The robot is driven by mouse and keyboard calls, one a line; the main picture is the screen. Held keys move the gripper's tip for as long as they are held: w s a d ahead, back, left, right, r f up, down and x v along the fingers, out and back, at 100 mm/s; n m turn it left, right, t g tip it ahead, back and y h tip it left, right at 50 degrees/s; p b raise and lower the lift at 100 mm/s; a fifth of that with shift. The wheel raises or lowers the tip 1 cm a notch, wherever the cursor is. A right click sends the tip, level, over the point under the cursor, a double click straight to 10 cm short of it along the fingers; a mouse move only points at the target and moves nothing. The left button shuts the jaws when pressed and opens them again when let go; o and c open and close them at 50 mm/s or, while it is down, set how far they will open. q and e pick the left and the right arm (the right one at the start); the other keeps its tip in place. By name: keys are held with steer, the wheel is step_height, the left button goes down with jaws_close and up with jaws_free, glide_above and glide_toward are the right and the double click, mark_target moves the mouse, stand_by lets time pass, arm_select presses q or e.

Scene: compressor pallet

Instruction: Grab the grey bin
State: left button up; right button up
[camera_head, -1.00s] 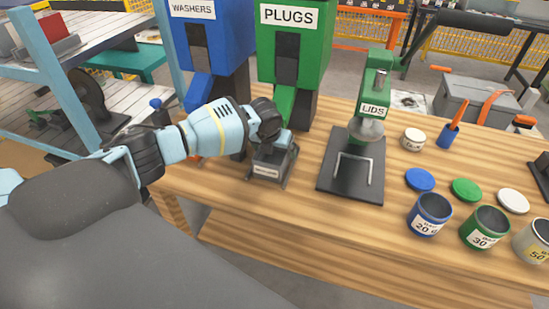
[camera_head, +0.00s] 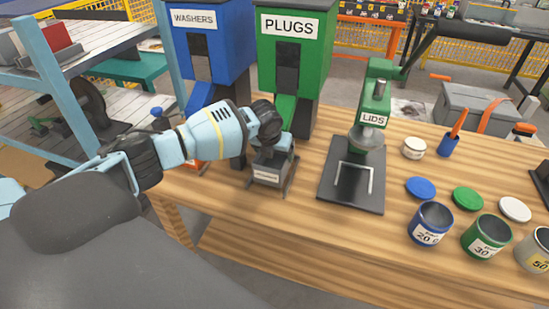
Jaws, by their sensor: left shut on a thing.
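The grey bin (camera_head: 268,177) is a small dark grey box with a white label on its front. It stands on the wooden bench in front of the green PLUGS dispenser (camera_head: 291,45). My left gripper (camera_head: 273,150) reaches down over the bin from above and is shut on it. The fingertips are partly hidden by the wrist and the bin, and I cannot tell whether the bin is lifted. My right gripper does not show.
The LIDS press (camera_head: 352,185) stands just right of the bin. The blue WASHERS dispenser (camera_head: 207,50) is behind my left arm. Coloured lids and a blue can (camera_head: 430,224), a green can (camera_head: 485,237) and another can stand at the right. The bench front (camera_head: 300,225) is clear.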

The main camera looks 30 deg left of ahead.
arm_select(q)
steer(key=shift+s+d+r, duration=0.35)
steer(key=shift+s+r, duration=0.15)
steer(key=shift+r, duration=0.1)
steer(key=shift+s+d+r, duration=0.35)
steer(key=shift+s+r, duration=0.15)
steer(key=shift+r, duration=0.05)
steer(key=s+d+r+p, duration=0.1)
steer(key=s+d, duration=0.7)
steer(key=s, duration=0.3)
steer(key=shift+p, duration=0.35)
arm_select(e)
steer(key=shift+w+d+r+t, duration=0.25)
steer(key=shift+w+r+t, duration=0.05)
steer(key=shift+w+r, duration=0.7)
